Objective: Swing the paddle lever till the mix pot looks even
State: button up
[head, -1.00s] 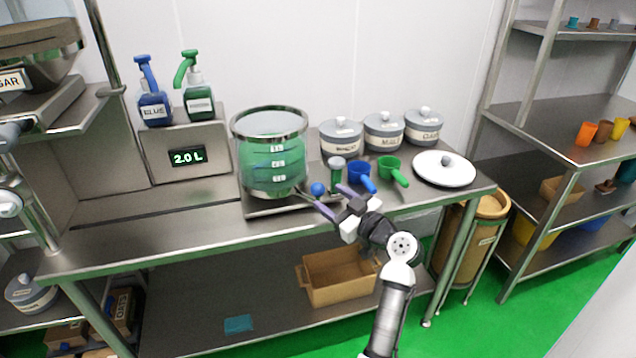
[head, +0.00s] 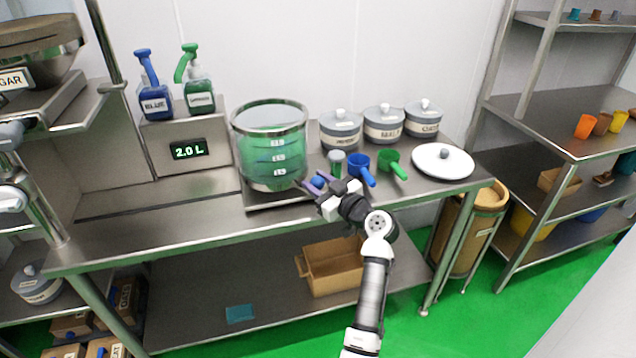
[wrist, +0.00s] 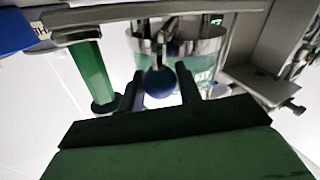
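The mix pot (head: 270,150) is a clear round vessel with a metal rim and level marks, standing on the counter. It holds green liquid; fine streaks in it are too small to judge. The paddle lever's blue ball knob (head: 317,182) sits low at the pot's front right. My gripper (head: 311,180) is at the knob, with its purple fingers apart. In the wrist view the knob (wrist: 160,82) lies between the two open fingers (wrist: 162,88), with a gap on the right; contact on the left cannot be told. The lever's rod is mostly hidden.
Lidded grey jars (head: 340,130) are behind, and a white lid (head: 443,161) lies right. The counter's left front is clear.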

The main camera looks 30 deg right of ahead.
aim_at(287, 182)
grip_shut()
jog(key=shift+s+a+f+m+h, duration=0.1)
jog(key=shift+s+a+m+h, duration=0.1)
jog(key=shift+a+m+h, duration=0.7)
jog(key=shift+s+a+m+h, duration=0.2)
jog(key=shift+a+m+h, duration=0.3)
jog(key=shift+a+h, duration=0.8)
jog(key=shift+a+b, duration=1.05)
jog(key=shift+a, duration=0.15)
jog(key=shift+w+a+b, duration=0.15)
jog(key=shift+a+b, duration=0.15)
jog(key=shift+a, duration=0.4)
jog(key=shift+w+a+b, duration=0.15)
jog(key=shift+a+b, duration=0.1)
jog(key=shift+a, duration=0.45)
jog(key=o, duration=0.8)
grip_release()
jog(key=shift+d, duration=0.1)
